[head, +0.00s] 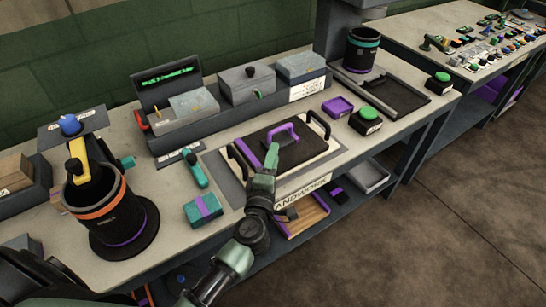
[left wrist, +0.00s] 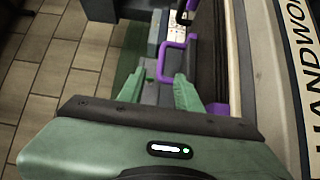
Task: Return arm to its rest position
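My left arm reaches in from the bottom of the head view. Its green left gripper (head: 266,178) is over the front part of the black panel (head: 301,146) on the workbench. I cannot tell whether the fingers touch anything. My right gripper is not in view.
The bench (head: 157,221) holds a black container with an orange rim (head: 100,212) at left, a teal-and-purple box (head: 203,210), grey boxes (head: 245,84) behind, and green buttons (head: 367,118) at right. A shelf lies below. The brown floor (head: 440,220) at right is clear.

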